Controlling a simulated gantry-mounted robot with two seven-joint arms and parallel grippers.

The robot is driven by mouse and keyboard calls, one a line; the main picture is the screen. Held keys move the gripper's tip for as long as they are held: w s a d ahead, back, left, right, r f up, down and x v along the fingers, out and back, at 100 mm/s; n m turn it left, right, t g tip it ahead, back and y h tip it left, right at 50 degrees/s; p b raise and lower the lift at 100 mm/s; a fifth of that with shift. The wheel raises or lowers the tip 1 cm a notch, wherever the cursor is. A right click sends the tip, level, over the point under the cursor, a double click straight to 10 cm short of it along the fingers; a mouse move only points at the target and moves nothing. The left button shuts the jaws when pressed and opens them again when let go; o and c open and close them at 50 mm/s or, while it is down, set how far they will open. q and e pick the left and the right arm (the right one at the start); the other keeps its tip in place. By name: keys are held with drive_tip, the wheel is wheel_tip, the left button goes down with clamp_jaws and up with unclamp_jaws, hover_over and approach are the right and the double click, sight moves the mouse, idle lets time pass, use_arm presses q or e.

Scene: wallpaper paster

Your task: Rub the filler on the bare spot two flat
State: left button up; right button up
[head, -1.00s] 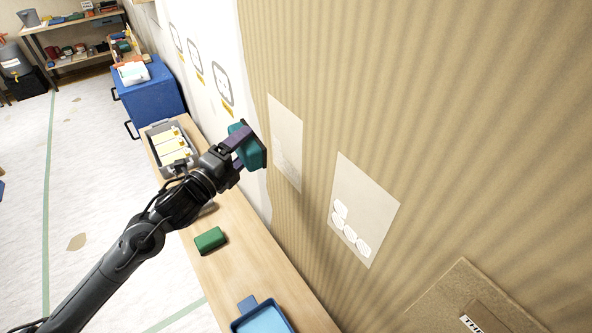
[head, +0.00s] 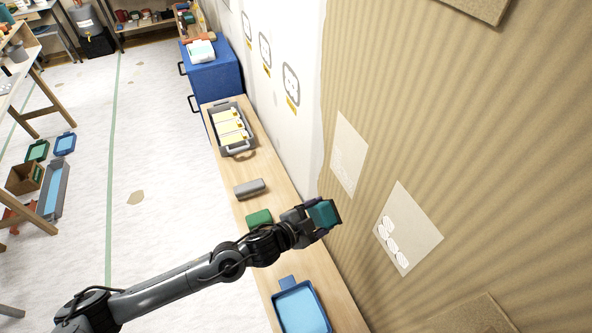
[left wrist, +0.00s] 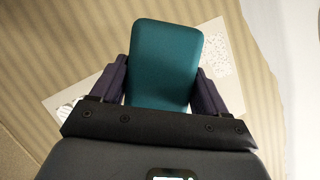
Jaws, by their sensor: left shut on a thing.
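My left gripper (head: 318,216) is shut on a teal block (head: 324,213), which also shows between the fingers in the left wrist view (left wrist: 165,62). Two pale bare spots show on the ribbed tan wallpaper. The nearer bare spot (head: 425,235) has several white filler blobs (head: 391,241) on its left part. The farther bare spot (head: 350,150) has faint speckled marks. The block is to the left of the nearer spot and below the farther one; it appears clear of both. In the left wrist view, a speckled patch (left wrist: 222,55) shows right of the block. My right gripper is out of view.
A narrow wooden bench (head: 262,190) runs along the wall below. On it are a grey tray with yellow-and-white items (head: 231,128), a grey block (head: 249,188), a green block (head: 259,217) and a blue tray (head: 301,308). A blue cabinet (head: 213,70) stands beyond.

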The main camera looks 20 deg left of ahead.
use_arm(q)
drive_tip(key=s+d+r+n+g+h+p, duration=0.2)
drive_tip(key=s+d+r+p, duration=0.1)
drive_tip(key=p, duration=0.3)
drive_tip(key=shift+s+d+r+g, duration=0.3)
drive_tip(key=shift+s+d, duration=0.35)
drive_tip(key=shift+s, duration=0.25)
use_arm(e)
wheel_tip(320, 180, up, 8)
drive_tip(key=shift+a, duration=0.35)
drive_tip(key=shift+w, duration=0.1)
use_arm(q)
drive_tip(key=w+d+b, duration=0.1)
drive_tip(key=w+d, duration=0.3)
drive_tip(key=d, duration=0.1)
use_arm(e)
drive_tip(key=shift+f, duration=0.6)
use_arm(q)
drive_tip(key=shift+w, duration=0.15)
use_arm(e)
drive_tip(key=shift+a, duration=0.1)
